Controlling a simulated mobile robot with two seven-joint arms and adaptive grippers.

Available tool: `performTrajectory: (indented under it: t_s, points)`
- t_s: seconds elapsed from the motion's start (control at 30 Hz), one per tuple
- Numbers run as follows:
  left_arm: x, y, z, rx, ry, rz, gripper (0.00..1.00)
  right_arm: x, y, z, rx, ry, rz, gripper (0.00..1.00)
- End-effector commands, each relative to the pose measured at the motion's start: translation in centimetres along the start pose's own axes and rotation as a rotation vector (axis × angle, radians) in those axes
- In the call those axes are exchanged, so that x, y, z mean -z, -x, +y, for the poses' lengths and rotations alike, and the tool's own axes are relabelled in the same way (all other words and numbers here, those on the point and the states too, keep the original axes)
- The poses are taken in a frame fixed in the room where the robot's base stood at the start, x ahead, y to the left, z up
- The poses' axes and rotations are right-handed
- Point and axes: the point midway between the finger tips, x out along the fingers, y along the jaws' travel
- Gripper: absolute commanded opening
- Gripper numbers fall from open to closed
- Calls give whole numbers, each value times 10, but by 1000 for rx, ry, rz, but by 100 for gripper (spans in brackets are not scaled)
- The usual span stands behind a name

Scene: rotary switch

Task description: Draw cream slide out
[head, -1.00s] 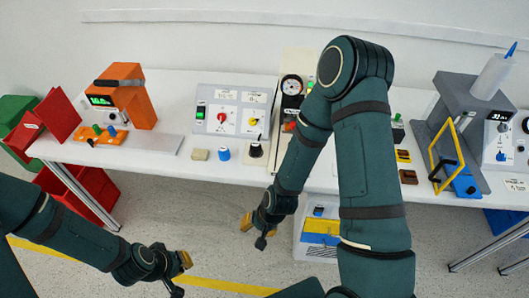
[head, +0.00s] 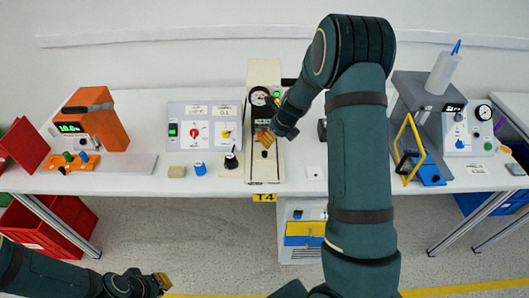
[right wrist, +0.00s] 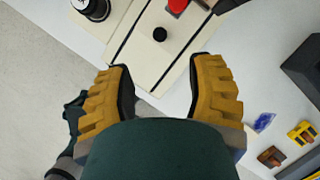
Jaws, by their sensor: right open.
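The cream slide (right wrist: 150,55) shows in the right wrist view as a cream plate edged by dark lines, with a small black knob (right wrist: 160,34). It is part of the tall cream unit (head: 263,72) with a round gauge, mid-table in the head view. My right gripper (right wrist: 163,82) is open above the slide's near part, with one yellow finger at each side of it. Nothing is between its fingers. In the head view my right gripper (head: 265,141) hides part of the unit. My left gripper (head: 163,282) is low in front of the table, its jaws unclear.
A grey switch panel (head: 177,139) stands left of the cream unit. A beige block (head: 176,171), a blue knob (head: 200,169) and a black knob (head: 231,161) are in front of it. A red button (right wrist: 177,5) is beyond the slide knob. My right arm hides table right of the unit.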

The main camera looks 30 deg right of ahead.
Motion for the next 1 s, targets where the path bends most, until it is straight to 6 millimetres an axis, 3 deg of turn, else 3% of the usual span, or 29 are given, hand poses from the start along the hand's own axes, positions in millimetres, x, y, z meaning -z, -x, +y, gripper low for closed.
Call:
performTrajectory:
  t_s: [0.6,1.0]
  points:
    - [-7,-18,-6,0,-4,-12,0,2,-102,1,-1,3,3,54]
    - [-8,-19,-7,0,-4,-14,0,1,-118,1,0,3,1,54]
